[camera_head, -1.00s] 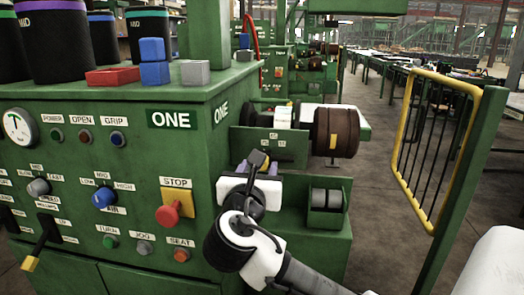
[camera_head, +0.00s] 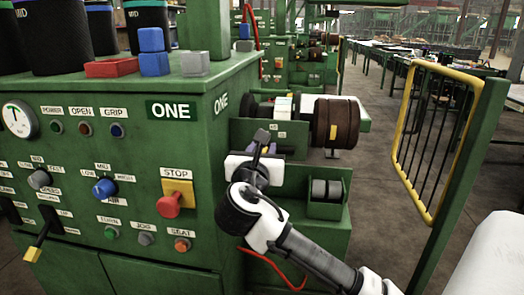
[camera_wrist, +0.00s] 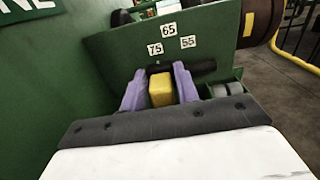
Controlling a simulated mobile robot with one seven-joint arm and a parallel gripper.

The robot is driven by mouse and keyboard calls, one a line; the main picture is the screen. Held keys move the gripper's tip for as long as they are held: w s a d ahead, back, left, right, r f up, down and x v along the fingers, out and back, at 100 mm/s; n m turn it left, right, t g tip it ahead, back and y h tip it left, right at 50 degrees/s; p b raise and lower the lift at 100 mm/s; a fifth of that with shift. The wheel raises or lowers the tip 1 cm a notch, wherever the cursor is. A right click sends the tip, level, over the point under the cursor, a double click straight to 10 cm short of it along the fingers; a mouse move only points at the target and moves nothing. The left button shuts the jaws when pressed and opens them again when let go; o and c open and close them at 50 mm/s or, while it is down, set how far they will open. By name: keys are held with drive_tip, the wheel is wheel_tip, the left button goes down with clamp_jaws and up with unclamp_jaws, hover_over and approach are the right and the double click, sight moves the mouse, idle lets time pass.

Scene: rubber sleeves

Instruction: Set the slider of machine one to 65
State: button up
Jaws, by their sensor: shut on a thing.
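Machine one (camera_head: 165,140) is the green cabinet at the left, marked ONE. Its side carries a green scale panel with number plates 75 (camera_wrist: 154,48), 65 (camera_wrist: 168,29) and 55 (camera_wrist: 188,42). My gripper (camera_wrist: 160,82) has purple fingers on either side of a yellow block, the slider handle (camera_wrist: 161,92), and is shut on it. The handle lies just below the plates, roughly in line with 65 and 75; I cannot read an exact setting. In the head view my gripper (camera_head: 266,146) is at the machine's right side, and the handle is hidden there.
A brown roll (camera_head: 336,122) sits beyond the gripper, and a green box with grey rollers (camera_head: 326,192) is to its right. The front panel holds a red stop button (camera_head: 169,203), knobs and levers. A yellow-framed guard (camera_head: 438,140) stands at the right.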

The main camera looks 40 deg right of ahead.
drive_tip(key=shift+s+d+b, duration=0.35)
drive_tip(key=shift+s+d, duration=0.35)
drive_tip(key=shift+s, duration=0.1)
clamp_jaws()
drive_tip(key=o, duration=1)
unclamp_jaws()
drive_tip(key=shift+c, duration=0.2)
drive_tip(key=b+v, duration=0.8)
drive_tip(key=v, duration=0.5)
drive_tip(key=shift+s+a, duration=0.25)
drive_tip(key=shift+a, duration=0.05)
